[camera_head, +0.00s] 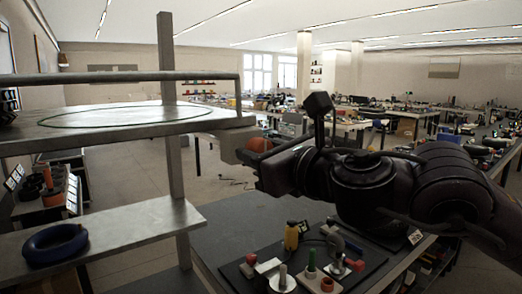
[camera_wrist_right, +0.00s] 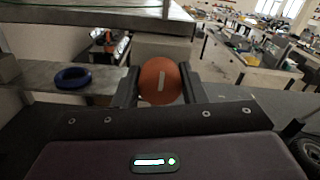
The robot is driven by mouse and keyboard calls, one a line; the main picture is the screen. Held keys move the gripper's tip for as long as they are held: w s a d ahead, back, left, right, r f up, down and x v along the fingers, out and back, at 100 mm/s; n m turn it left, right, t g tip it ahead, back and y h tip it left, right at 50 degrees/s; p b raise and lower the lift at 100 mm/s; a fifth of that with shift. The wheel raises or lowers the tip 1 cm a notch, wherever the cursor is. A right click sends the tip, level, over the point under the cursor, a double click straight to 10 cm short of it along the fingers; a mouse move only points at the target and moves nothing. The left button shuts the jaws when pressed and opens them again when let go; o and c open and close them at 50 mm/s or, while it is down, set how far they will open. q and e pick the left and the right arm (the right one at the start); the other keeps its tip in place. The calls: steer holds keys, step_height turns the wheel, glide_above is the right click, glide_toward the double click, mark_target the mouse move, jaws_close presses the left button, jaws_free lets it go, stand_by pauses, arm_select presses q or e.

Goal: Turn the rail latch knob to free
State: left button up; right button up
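The round orange latch knob (camera_head: 259,145) sits at the right end of the upper grey shelf rail, on a pale block (camera_head: 233,149). In the right wrist view the knob (camera_wrist_right: 152,88) faces me, with a pale mark standing nearly upright on it. My right gripper (camera_head: 256,158) reaches it from the right. In the wrist view its two dark fingers (camera_wrist_right: 160,87) lie against the knob's left and right sides, with no clear gap. The far side of the knob is hidden. My left gripper is not in view.
A blue ring (camera_head: 55,243) lies on the lower shelf (camera_head: 130,236). A metal post (camera_head: 172,120) rises between the shelves. Below my right arm, a dark board (camera_head: 335,262) holds several small knobs and pegs. Cluttered benches fill the background.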

steer(key=shift+c, duration=1)
steer(key=shift+m, duration=0.3)
steer(key=m+b, duration=0.1)
steer(key=m, duration=0.1)
steer(key=shift+m, duration=0.4)
steer(key=m, duration=0.4)
steer(key=shift+b, duration=0.3)
steer(key=m, duration=0.5)
steer(key=shift+r+p, duration=0.1)
steer(key=shift+p, duration=0.25)
steer(key=m+p, duration=0.1)
steer(key=m, duration=0.4)
steer(key=shift+p, duration=0.35)
steer(key=shift+m, duration=0.4)
